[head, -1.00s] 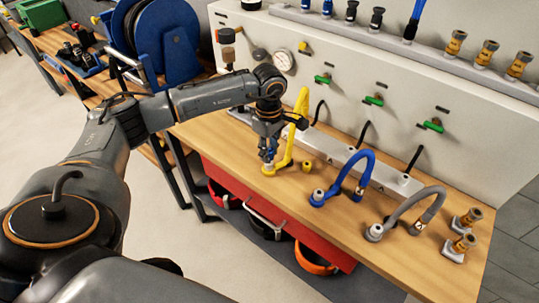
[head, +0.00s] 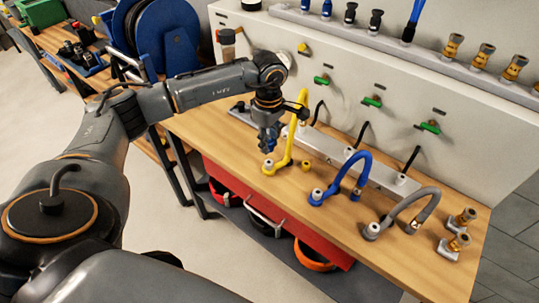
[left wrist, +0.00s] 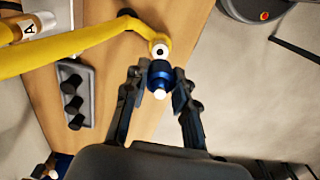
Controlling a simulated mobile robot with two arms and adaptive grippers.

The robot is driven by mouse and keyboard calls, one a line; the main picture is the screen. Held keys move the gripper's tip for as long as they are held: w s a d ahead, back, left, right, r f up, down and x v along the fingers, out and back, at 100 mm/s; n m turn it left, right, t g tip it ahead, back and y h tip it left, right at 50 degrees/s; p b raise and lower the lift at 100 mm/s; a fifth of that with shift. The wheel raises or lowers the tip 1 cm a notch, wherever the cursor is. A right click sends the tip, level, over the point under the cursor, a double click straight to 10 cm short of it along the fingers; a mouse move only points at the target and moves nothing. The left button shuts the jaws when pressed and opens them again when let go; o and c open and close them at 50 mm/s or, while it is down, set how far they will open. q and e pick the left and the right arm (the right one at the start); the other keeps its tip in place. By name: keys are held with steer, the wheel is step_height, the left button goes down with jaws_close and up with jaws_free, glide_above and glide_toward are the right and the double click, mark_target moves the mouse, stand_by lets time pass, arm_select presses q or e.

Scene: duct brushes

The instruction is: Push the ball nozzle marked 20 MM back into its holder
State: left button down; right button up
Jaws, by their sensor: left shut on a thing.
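My left gripper (head: 268,148) is above the wooden bench, just over the foot of the yellow hose (head: 296,120). In the left wrist view its fingers are shut on a blue piece (left wrist: 159,75) with a white ball tip. I cannot read a 20 MM mark on any piece. Several brass nozzles (head: 483,54) stand on the grey rail (head: 440,57) at the back, with black and blue pieces. My right gripper is not in view.
A blue hose (head: 366,165) and a grey hose (head: 418,200) arch over the bench to the right. Brass pieces (head: 455,245) stand at the right end. A grey holder with black knobs (left wrist: 72,98) is left of my gripper in the wrist view.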

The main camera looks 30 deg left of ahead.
arm_select(q)
steer(key=shift+r, duration=0.35)
steer(key=s+d+r+m, duration=0.2)
steer(key=s+d+m, duration=0.4)
steer(key=s+m, duration=0.1)
steer(key=s+d+r+m, duration=0.3)
steer(key=s+d+m, duration=0.4)
steer(key=m, duration=0.3)
steer(key=shift+s+d+b, duration=0.2)
steer(key=shift+s+b, duration=0.25)
